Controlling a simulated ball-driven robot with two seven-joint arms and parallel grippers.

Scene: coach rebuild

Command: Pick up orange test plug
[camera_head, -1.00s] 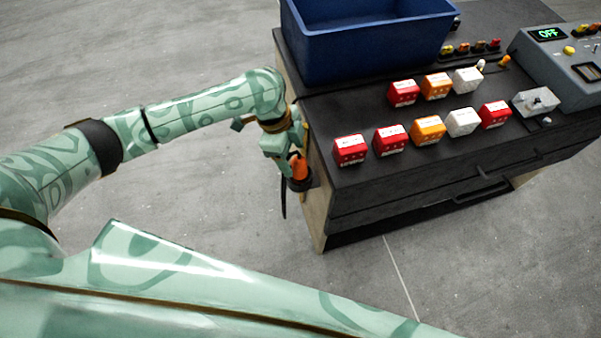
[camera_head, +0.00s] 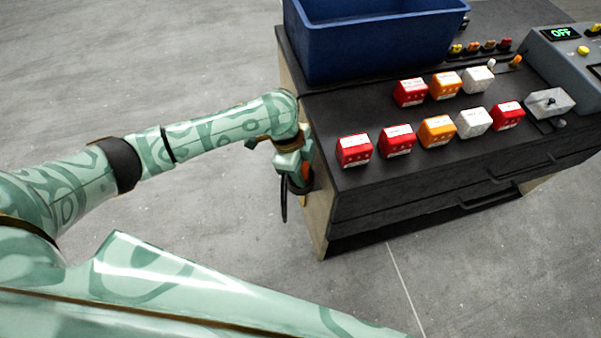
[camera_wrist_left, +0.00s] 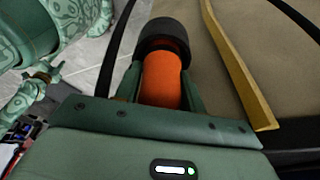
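The bench top (camera_head: 360,105) holds a blue bin (camera_head: 370,45), several red, orange and white blocks (camera_head: 437,130), and a grey control box (camera_head: 565,50) reading OFF. The floor left of the bench is clear.

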